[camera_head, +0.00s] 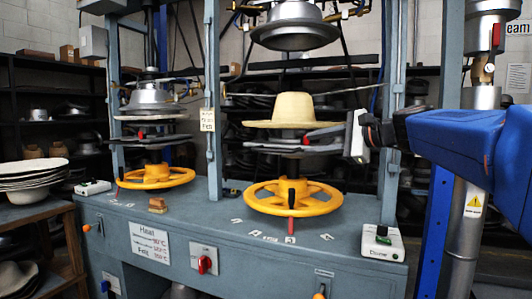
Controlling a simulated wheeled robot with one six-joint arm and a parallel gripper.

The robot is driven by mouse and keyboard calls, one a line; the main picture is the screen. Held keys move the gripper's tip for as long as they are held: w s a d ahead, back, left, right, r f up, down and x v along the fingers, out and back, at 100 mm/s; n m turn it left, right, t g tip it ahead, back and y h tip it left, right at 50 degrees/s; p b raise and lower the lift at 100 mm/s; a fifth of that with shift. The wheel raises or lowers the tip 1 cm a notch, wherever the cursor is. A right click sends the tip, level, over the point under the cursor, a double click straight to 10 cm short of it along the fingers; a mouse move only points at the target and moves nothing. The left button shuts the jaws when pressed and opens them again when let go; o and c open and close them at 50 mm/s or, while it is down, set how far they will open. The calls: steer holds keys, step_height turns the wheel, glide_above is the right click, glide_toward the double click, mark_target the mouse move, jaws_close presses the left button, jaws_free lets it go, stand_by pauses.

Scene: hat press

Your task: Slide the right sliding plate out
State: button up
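The right sliding plate (270,147) is a dark, flat disc in the right press, below a straw-coloured hat (293,111) with a wide brim. A small red part (305,141) shows at the plate's front. Part of the plate's right side is hidden behind the gripper.
A yellow handwheel (264,203) sits below the plate, and a metal press head (294,36) hangs above the hat. A blue-grey post (391,110) stands close to my arm. A similar left press has its own yellow wheel (155,181). A control box (381,241) stands front right.

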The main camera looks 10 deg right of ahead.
mark_target(274, 150)
steer(key=x, duration=1.7)
steer(key=shift+w+f, duration=0.1)
steer(key=shift+f, duration=0.05)
steer(key=shift+c, duration=0.2)
jaws_close()
